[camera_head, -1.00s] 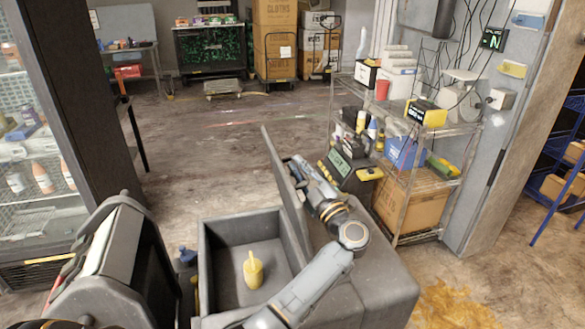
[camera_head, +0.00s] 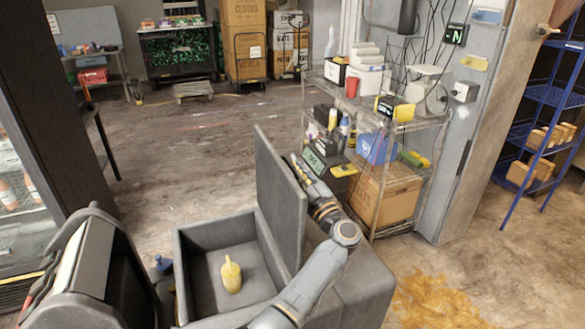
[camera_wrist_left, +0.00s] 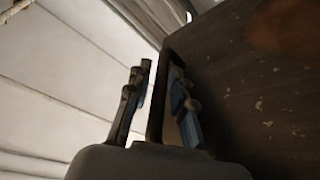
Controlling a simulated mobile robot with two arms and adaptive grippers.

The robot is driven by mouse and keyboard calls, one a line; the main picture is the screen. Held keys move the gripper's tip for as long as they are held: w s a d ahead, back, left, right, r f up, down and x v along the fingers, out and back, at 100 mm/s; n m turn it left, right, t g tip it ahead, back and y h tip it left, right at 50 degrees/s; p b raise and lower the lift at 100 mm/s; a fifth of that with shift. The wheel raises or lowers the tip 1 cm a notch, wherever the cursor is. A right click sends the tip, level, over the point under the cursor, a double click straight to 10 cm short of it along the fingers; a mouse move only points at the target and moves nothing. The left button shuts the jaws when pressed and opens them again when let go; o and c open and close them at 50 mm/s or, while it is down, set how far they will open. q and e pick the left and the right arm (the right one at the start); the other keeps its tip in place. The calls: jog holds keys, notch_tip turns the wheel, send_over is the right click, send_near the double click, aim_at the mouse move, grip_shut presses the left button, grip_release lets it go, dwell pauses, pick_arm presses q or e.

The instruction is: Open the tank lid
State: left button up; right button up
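The grey tank (camera_head: 205,235) stands open in the head view, with a small yellow thing (camera_head: 231,275) inside on its floor. Its lid (camera_head: 281,200) is raised on the tank's right side and stands nearly upright. My left gripper (camera_head: 298,164) is on the right of the lid, close to its upper edge, partly hidden behind it. In the left wrist view the two fingers (camera_wrist_left: 155,105) are spread apart, with a dark edge between them and a brown panel at right. Contact cannot be told. My right gripper is not in view.
A wire shelf (camera_head: 431,150) with boxes and devices stands behind my left gripper. A grey machine (camera_head: 75,270) stands left of the tank. A yellow-brown spill (camera_head: 438,302) lies on the floor at right. Open floor (camera_head: 190,145) lies beyond the tank.

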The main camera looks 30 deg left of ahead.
aim_at(284, 198)
pick_arm(q)
jog(key=v, duration=0.7)
jog(key=shift+d+f, duration=0.15)
jog(key=shift+d, duration=0.05)
jog(key=shift+s, duration=0.15)
